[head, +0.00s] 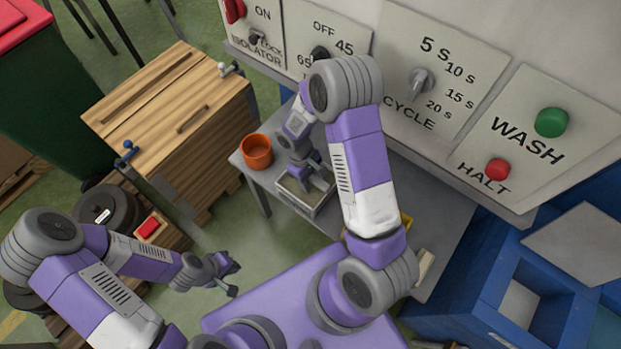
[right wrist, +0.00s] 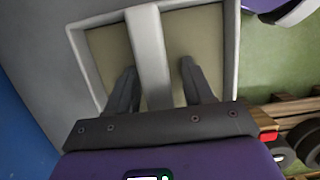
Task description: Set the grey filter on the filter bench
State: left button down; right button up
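My right gripper (head: 318,183) points down into a shallow light-rimmed tray (head: 297,207) on the grey bench (head: 452,215) below the control panel. In the right wrist view its two fingers (right wrist: 160,82) are apart, one on each side of a light grey bar (right wrist: 150,50) that crosses the tray (right wrist: 82,62). A gap shows at the right finger; contact at the left finger is unclear. I cannot tell whether this bar is the grey filter or part of the tray. My left gripper (head: 235,277) is open and empty, above the floor at the left.
An orange pot (head: 257,152) stands beside the tray. Yellow (head: 406,222) and cream (head: 425,266) items lie partly behind my right arm. The control panel (head: 440,70) rises behind the bench. A wooden cabinet (head: 170,110) stands left, a blue unit (head: 480,300) right.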

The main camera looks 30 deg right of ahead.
jog(key=p+v, duration=0.4)
jog(key=v, duration=0.8)
jog(key=shift+r, duration=0.15)
pick_arm(q)
notch_tip(320, 180, up, 4)
jog(key=shift+f, duration=0.1)
